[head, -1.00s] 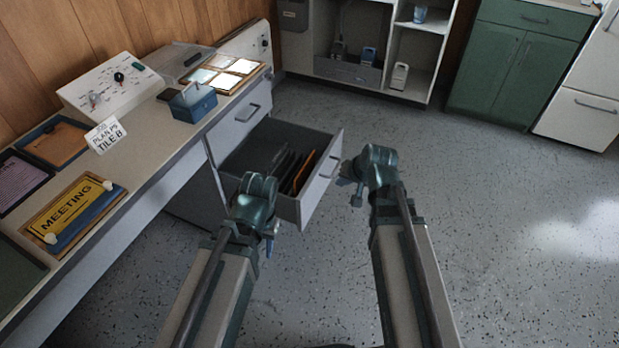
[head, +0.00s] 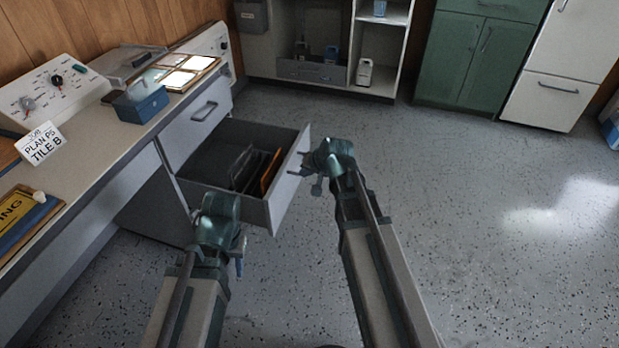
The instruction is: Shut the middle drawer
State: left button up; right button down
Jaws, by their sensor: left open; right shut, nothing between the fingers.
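The middle drawer (head: 284,196) stands pulled out from the white desk unit, below a shut upper drawer (head: 201,122). Dark folders and an orange one stand inside it. My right gripper (head: 309,176) is shut and empty, just right of the drawer's front panel; I cannot tell if it touches the panel or its handle. My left gripper (head: 240,250) is near the drawer's near side, lower in the picture; its fingers are mostly hidden by its own wrist, and it is open.
The desktop (head: 105,150) runs along the left, bearing a blue box (head: 141,104), a control panel (head: 50,88) and a sign (head: 40,143). Green cabinets (head: 468,58) and white shelves stand at the back. The speckled floor on the right is clear.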

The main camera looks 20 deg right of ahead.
aim_at(285, 174)
jog(key=w+a, duration=0.1)
jog(key=w+a+f, duration=0.1)
jog(key=w+a, duration=0.1)
jog(key=shift+w+a+f+b, duration=0.25)
jog(key=shift+a+f+b, duration=0.1)
jog(key=shift+a+f, duration=0.05)
jog(key=shift+a, duration=0.1)
jog(key=w+a, duration=0.8)
jog(key=a, duration=0.3)
jog(key=w+a, duration=0.7)
jog(key=a, duration=0.5)
jog(key=shift+w, duration=0.35)
jog(key=shift+a, duration=0.1)
